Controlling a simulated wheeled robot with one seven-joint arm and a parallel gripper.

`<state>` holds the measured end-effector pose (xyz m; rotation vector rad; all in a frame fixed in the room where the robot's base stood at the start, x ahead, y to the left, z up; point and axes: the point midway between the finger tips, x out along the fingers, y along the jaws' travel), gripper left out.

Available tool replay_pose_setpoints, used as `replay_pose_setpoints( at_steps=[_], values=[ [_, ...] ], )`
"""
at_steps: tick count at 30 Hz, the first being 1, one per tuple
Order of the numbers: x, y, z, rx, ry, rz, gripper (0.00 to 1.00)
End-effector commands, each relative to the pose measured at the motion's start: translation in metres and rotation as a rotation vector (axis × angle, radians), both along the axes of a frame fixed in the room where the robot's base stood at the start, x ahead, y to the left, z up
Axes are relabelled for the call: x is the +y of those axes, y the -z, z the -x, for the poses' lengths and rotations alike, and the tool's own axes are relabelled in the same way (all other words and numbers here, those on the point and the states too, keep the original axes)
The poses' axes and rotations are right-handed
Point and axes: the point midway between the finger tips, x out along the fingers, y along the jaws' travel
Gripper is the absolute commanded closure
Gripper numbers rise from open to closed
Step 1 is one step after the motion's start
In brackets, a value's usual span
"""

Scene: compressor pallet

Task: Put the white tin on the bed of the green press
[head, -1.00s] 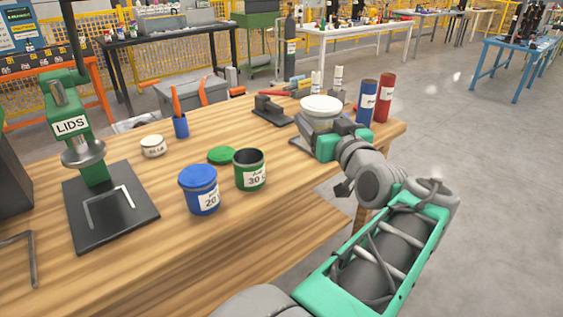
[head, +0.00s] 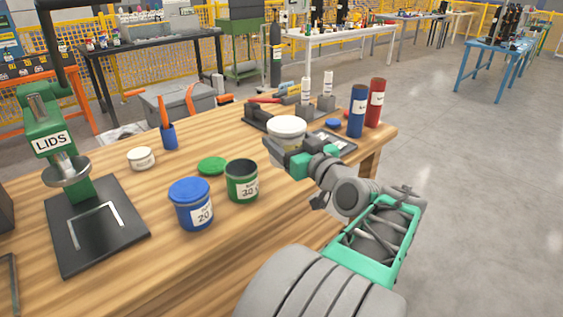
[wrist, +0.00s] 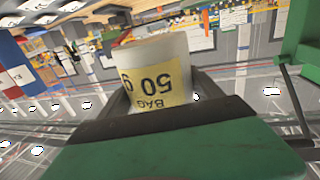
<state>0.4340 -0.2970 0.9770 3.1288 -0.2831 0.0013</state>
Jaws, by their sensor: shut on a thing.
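The white tin (head: 287,127) is in my gripper (head: 287,150), held above the right part of the wooden table. In the wrist view the tin (wrist: 150,65) shows a yellow label with "50" on it, between the dark fingers; my gripper is shut on it. The green press (head: 60,150) marked LIDS stands at the left of the table. Its dark bed (head: 125,232) has a pale angled bracket mark on it and carries no tin. The tin is well to the right of the press.
A blue tin (head: 191,205) and an open green tin (head: 241,182) stand between my gripper and the press. A green lid (head: 212,166), a small white pot (head: 141,158) and a blue pen cup (head: 169,137) lie behind them. Blue (head: 357,112) and red (head: 375,103) cylinders stand at the right.

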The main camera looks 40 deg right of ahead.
Motion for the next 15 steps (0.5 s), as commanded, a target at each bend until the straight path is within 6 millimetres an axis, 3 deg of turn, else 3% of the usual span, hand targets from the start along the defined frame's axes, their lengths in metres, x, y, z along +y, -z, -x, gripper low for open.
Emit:
replay_pose_setpoints(
  at_steps=[7, 10, 15],
  values=[
    [-0.033, 0.03, -0.051, 0.001, -0.006, -0.003, 0.74],
    [-0.043, 0.053, -0.065, 0.002, -0.003, -0.004, 0.74],
    [-0.054, 0.072, -0.08, 0.0, -0.001, 0.0, 0.74]
  ],
)
